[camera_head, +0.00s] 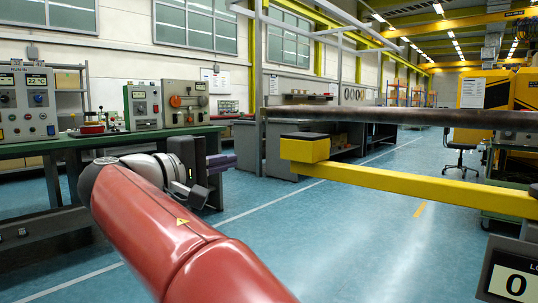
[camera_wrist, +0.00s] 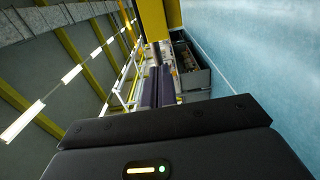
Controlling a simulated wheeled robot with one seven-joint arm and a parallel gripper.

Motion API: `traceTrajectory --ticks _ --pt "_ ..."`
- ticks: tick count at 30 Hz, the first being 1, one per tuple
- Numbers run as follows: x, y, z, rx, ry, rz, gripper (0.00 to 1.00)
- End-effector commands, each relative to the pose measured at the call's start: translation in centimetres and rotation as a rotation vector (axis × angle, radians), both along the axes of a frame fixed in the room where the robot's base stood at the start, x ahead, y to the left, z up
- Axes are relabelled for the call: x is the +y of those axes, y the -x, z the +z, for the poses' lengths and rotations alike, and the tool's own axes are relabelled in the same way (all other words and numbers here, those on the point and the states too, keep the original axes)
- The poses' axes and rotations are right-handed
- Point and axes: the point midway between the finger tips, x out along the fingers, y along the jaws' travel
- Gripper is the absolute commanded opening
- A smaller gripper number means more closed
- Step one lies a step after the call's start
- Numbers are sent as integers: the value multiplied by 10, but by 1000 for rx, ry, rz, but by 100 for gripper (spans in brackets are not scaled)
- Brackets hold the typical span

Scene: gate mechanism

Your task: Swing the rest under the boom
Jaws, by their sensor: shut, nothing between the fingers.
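The boom (camera_head: 400,116) is a dark, round horizontal bar across the right half of the head view. The rest is a yellow arm (camera_head: 420,188) with a yellow end block (camera_head: 304,150) and a black pad on top. The pad shows just below the boom's line with a thin gap; I cannot tell whether it is directly under it. My gripper (camera_head: 232,160) is left of the end block, its purple fingers pointing right, shut and empty, apart from the block in the picture. The fingers (camera_wrist: 160,88) also show in the wrist view, with a yellow surface beyond.
A green workbench (camera_head: 60,143) with control boxes stands at the left. A display (camera_head: 512,283) reading 0 is at the lower right. Grey cabinets (camera_head: 285,150) and a chair (camera_head: 461,155) stand behind. The blue floor below the yellow arm is clear.

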Motion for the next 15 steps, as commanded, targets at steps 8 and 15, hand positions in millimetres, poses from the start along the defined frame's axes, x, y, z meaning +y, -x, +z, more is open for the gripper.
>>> traceTrajectory --ticks 8,15 --pt "-2 -1 0 1 -1 -1 0" --pt "-19 -21 0 1 -1 -5 0"
